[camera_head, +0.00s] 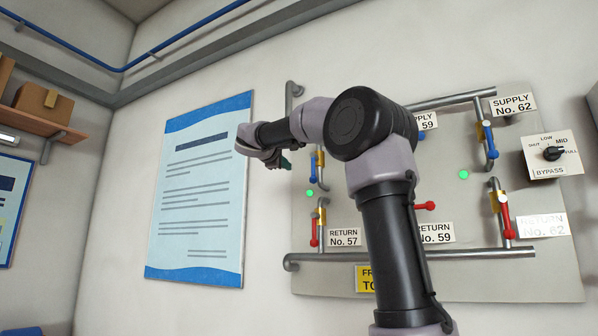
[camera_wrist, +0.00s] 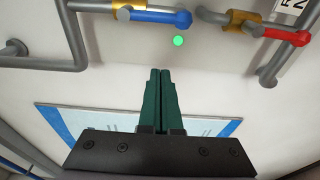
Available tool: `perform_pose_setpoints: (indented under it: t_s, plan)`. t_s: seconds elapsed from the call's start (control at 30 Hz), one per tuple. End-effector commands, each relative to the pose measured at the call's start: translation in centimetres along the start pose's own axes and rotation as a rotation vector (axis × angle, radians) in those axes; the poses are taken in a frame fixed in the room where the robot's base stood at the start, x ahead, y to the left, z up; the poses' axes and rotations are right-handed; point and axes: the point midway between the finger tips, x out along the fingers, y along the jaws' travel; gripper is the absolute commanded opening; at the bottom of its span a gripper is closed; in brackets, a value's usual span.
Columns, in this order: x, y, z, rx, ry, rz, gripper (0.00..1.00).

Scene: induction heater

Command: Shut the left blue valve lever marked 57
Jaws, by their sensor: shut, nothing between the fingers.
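The left blue valve lever (camera_head: 313,172) is on the left pipe column of the grey panel, partly hidden by my arm in the head view. In the wrist view the blue lever (camera_wrist: 160,16) lies along its pipe, reaching from a brass valve body (camera_wrist: 127,16). Its supply label is not visible. My gripper (camera_head: 287,163) is just left of the lever in the head view. In the wrist view my gripper (camera_wrist: 160,73) has its green fingers together, empty, pointing toward the lever with a visible gap.
Below the blue lever is a red lever (camera_head: 315,238) by the RETURN No. 57 label (camera_head: 344,237). A green dot (camera_head: 310,193) sits between them. Other valves and a bypass dial (camera_head: 551,154) are to the right. A poster (camera_head: 200,190) hangs left of the panel.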

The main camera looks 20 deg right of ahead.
Motion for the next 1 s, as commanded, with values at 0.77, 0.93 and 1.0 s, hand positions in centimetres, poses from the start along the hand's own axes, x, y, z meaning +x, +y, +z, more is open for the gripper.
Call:
perform_pose_setpoints:
  t_s: [0.77,0.93,1.0]
  plan:
    - [8.8,0.1,2.8,0.0,-0.002,0.001,0.0]
    - [8.5,0.0,3.7,0.001,-0.001,0.0,0.0]
    - [8.4,-0.1,3.8,0.001,0.0,-0.001,0.0]
